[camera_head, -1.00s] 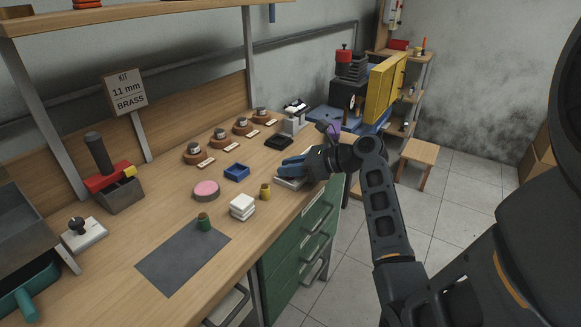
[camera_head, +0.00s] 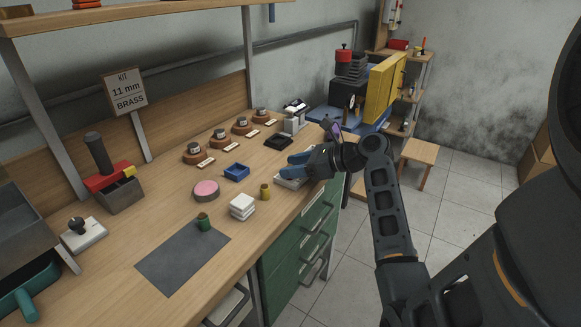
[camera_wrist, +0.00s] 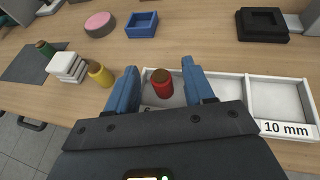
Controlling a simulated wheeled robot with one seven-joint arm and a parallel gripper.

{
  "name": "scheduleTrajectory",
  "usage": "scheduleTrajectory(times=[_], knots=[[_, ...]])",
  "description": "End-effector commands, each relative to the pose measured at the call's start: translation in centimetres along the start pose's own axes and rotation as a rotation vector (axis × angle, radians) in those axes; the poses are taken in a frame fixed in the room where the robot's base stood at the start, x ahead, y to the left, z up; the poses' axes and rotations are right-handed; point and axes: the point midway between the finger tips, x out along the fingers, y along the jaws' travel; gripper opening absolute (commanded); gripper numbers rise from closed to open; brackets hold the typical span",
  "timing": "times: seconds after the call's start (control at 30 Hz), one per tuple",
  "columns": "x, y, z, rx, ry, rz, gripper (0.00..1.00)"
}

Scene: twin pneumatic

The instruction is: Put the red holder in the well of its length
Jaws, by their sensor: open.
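The red holder (camera_wrist: 162,84), a small red cylinder with a brown top, stands upright between my fingers in the wrist view. My gripper (camera_wrist: 160,76) is open, with one blue finger on each side of the holder and visible gaps. The holder appears to stand in the leftmost well of the white tray (camera_wrist: 241,76); its base is partly hidden by my gripper. The label "10 mm" (camera_wrist: 287,129) is at the right-hand well; the left well's label is mostly hidden. In the head view my gripper (camera_head: 291,169) is over the tray (camera_head: 288,184), and the holder is hidden.
A yellow holder (camera_wrist: 100,74), stacked white blocks (camera_wrist: 67,67) and a green holder (camera_wrist: 44,48) stand left of the tray. A blue tray (camera_wrist: 142,25), a pink disc (camera_wrist: 100,24) and a black tray (camera_wrist: 261,24) lie behind. The bench edge is close in front.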

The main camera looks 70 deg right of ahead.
Motion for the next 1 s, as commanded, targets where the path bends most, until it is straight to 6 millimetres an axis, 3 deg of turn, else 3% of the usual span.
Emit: scheduleTrajectory(times=[0.3, 0.5, 0.7, 1.0], knots=[[-6.5, -0.1, 0.1, -0.001, -0.002, -0.004, 0.53], [-9.6, -0.1, 0.1, 0.0, -0.001, -0.003, 0.53], [-10.8, 0.0, 0.1, -0.001, 0.0, -0.002, 0.53], [-10.8, 0.0, 0.0, -0.001, 0.0, -0.002, 0.53]])
